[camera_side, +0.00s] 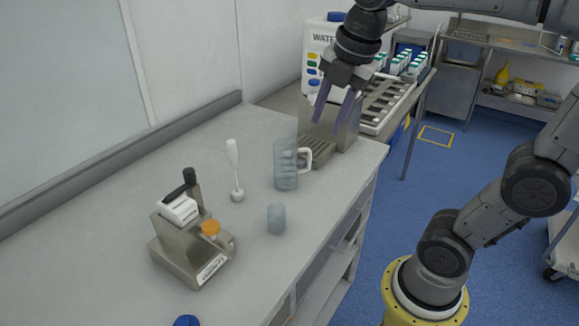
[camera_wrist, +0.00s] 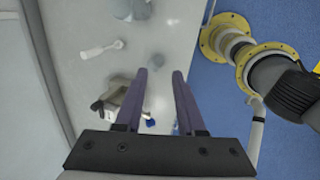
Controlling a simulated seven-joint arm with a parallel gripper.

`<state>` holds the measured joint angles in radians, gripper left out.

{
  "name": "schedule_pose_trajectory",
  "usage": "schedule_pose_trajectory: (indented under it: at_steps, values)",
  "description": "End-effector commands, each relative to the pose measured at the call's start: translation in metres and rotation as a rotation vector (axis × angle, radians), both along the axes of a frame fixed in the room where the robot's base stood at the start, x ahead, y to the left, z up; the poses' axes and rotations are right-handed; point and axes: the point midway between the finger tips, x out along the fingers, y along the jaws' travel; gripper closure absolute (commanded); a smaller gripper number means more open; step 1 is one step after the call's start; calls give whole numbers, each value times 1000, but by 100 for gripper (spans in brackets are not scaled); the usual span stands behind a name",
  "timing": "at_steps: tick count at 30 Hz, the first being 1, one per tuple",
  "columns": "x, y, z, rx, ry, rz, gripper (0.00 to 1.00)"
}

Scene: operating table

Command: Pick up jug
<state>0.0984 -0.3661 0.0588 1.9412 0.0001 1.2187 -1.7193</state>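The jug (camera_side: 286,166) is a translucent grey-blue cylinder with a white handle on its right side. It stands upright on the grey table near the metal dispenser base. My gripper (camera_side: 335,108) is open and empty, above and to the right of the jug, with its two purple fingers pointing down. In the wrist view the gripper (camera_wrist: 160,75) shows its two fingers apart with nothing between them. In that view a translucent round shape (camera_wrist: 122,8) at the top edge appears to be the jug, partly cut off.
A small translucent cup (camera_side: 276,218) stands in front of the jug. A white brush-like tool (camera_side: 234,170) stands to its left. A metal device with an orange knob (camera_side: 192,235) is at the front left. A water dispenser (camera_side: 318,55) is behind. The table's left part is clear.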

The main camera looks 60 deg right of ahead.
Motion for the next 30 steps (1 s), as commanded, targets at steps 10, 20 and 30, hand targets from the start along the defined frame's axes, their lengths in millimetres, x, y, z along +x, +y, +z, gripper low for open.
schedule_pose_trajectory:
  at_steps: [10, 20, 30]
  values:
    - [107, -62, -29, -53, 221, 346, 62]
    - [120, -84, -72, -14, 294, 298, 62]
    - [120, -83, -132, -14, 293, 298, 62]
